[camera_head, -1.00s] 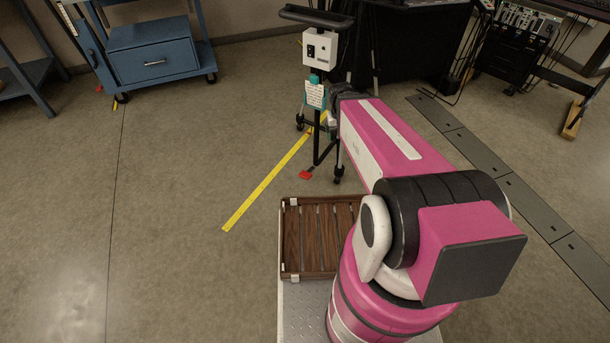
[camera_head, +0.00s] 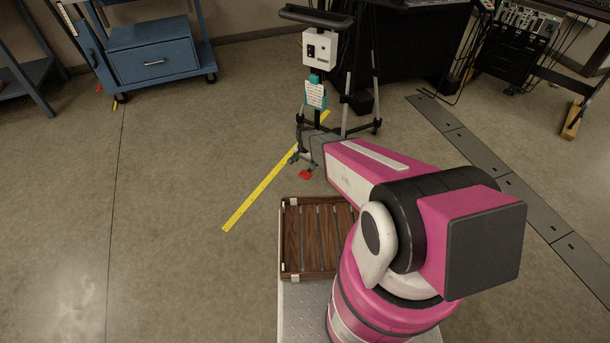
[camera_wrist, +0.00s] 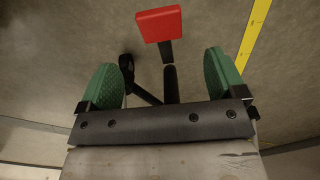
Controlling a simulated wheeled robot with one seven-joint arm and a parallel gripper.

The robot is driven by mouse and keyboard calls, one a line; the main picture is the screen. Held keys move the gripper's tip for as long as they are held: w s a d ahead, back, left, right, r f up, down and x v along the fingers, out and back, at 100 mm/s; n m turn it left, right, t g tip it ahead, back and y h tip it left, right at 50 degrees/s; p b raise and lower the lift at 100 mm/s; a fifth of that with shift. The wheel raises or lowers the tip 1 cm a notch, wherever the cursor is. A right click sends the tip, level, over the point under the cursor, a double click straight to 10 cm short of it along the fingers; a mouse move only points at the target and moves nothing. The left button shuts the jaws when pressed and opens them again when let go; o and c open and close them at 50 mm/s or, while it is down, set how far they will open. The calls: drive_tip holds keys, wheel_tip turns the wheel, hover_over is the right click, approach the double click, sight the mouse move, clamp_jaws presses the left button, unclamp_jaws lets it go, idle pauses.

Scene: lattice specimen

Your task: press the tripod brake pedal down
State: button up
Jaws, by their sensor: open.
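The red brake pedal (camera_head: 306,175) sits low at the foot of the tripod stand (camera_head: 321,55), near the floor. In the wrist view the red pedal (camera_wrist: 159,24) shows at top centre, on a dark arm. My gripper (camera_head: 302,161) is low by the stand's base, just above and beside the pedal in the head view. In the wrist view my gripper (camera_wrist: 164,80) is open, with green pads apart and nothing between them but the stand's dark leg beyond. The pedal lies past the fingertips; I see no contact. My arm hides part of the stand's base.
A yellow floor strip (camera_head: 262,188) runs beside the stand. A wooden slatted tray (camera_head: 306,274) lies on my base in front. A blue cart (camera_head: 152,52) stands at the back left, and a dark-draped table (camera_head: 415,48) behind the stand. The floor at left is clear.

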sight(305, 174)
wheel_tip(305, 174, down, 9)
drive_tip(key=shift+f, duration=0.2)
drive_tip(key=shift+c, duration=0.3)
drive_tip(key=c, duration=1.2)
drive_tip(key=shift+s+a+f+t+h, duration=0.1)
drive_tip(key=shift+s+f+t+h, duration=0.15)
drive_tip(key=shift+f+t+h, duration=0.25)
drive_tip(key=shift+f, duration=2.2)
drive_tip(key=o, duration=1.3)
drive_tip(key=shift+c, duration=0.2)
